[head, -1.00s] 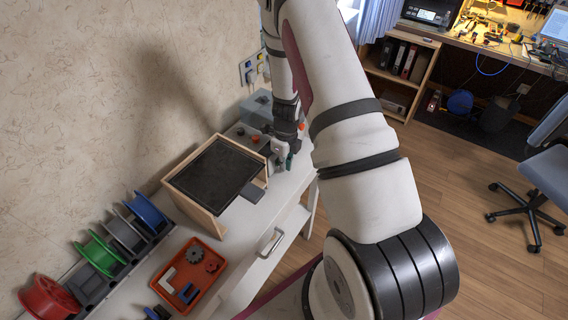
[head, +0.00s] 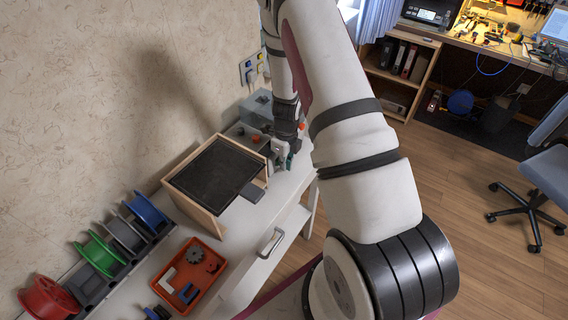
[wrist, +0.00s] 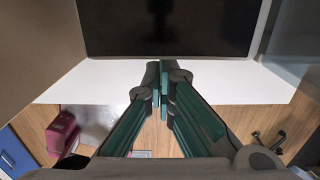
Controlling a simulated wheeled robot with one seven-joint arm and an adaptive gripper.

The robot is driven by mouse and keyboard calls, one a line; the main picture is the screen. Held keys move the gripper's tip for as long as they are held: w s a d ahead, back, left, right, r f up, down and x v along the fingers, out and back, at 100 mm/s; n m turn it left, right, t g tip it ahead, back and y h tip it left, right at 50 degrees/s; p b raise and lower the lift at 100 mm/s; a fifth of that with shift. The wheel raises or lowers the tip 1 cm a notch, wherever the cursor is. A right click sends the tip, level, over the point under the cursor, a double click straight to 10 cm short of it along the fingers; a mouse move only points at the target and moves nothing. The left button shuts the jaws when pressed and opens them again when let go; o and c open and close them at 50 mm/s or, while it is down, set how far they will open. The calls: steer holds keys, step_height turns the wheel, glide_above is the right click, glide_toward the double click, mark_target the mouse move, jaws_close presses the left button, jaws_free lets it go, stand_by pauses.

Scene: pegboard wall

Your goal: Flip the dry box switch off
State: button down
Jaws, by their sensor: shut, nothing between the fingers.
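My gripper (head: 285,160) points down over the right part of the white bench, beside a low grey box (head: 237,133) with small knobs or buttons. Behind that stands a grey-blue box (head: 256,106), partly hidden by my arm. I cannot tell for sure which is the dry box. No switch or its position can be made out. In the wrist view my gripper (wrist: 163,70) is shut and empty. Its tips overlap the near edge of a dark panel with a pale rim (wrist: 170,30); contact cannot be told.
A wooden box with a dark top (head: 218,172) stands left of my gripper. An orange tray (head: 182,305) and several spools, one green (head: 100,254), lie further left. Wall sockets (head: 250,70) are behind. The bench front has a drawer handle (head: 270,242).

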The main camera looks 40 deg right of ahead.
steer(key=shift+w+a+r, duration=0.1)
steer(key=shift+w, duration=0.2)
steer(key=shift+w+r, duration=0.1)
steer(key=shift+r, duration=0.7)
steer(key=s, duration=0.1)
steer(key=s+d+r, duration=0.1)
steer(key=s+p, duration=0.1)
steer(key=shift+s+d+r, duration=0.1)
steer(key=shift+d+r, duration=0.05)
steer(key=shift+r, duration=0.1)
step_height(320, 180, up, 10)
steer(key=w+b, duration=0.1)
steer(key=shift+a+b, duration=0.35)
steer(key=shift+w+f, duration=0.1)
steer(key=shift+f, duration=0.05)
